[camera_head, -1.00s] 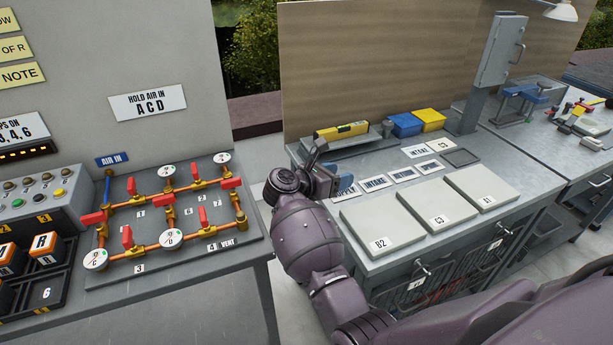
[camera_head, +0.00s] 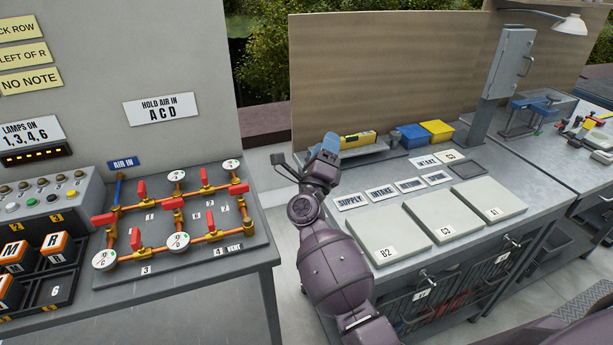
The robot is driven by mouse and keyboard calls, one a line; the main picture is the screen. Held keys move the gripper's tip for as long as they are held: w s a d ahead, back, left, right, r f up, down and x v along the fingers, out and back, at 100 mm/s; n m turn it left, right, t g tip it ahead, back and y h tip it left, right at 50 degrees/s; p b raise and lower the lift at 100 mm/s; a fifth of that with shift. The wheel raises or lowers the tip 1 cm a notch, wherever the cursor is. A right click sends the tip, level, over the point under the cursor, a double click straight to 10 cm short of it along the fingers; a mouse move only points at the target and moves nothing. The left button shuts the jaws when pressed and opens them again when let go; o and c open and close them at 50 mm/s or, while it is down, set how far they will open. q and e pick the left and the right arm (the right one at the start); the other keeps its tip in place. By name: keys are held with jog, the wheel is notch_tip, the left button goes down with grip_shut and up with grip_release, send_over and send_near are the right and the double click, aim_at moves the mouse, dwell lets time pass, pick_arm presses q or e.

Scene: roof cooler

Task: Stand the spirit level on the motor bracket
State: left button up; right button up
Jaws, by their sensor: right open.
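The yellow spirit level (camera_head: 360,139) lies along the back of the right-hand workbench, on or against a low grey tray or ledge. My right gripper (camera_head: 327,146) is raised at the bench's left end, in front of the level's left end, which it partly hides. It is open, and I see nothing held in it. Whether it touches the level I cannot tell. I cannot pick out the motor bracket for certain; a small grey metal part (camera_head: 394,139) stands just right of the level. My left gripper is out of view.
Blue bin (camera_head: 411,137) and yellow bin (camera_head: 437,131) stand right of the level. Label cards, including a SUPPLY card (camera_head: 350,202), and pale panels (camera_head: 384,234) cover the bench front. A grey cabinet on a post (camera_head: 509,62) rises behind. A valve board (camera_head: 180,225) is at left.

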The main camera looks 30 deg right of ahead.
jog(key=s+a+f+n+t+y, duration=0.1)
jog(key=a+f+n+t+y, duration=0.1)
jog(key=n+y, duration=0.4)
jog(key=s+a+f+n+t+y, duration=0.1)
jog(key=n+y, duration=0.5)
jog(key=n, duration=0.7)
jog(key=a+f+t, duration=0.1)
jog(key=a+t, duration=0.1)
jog(key=a, duration=0.1)
jog(key=shift+s+f+t+y, duration=0.2)
jog(key=shift+s+t+y, duration=0.1)
jog(key=shift+t, duration=0.1)
jog(key=shift+w+a, duration=0.1)
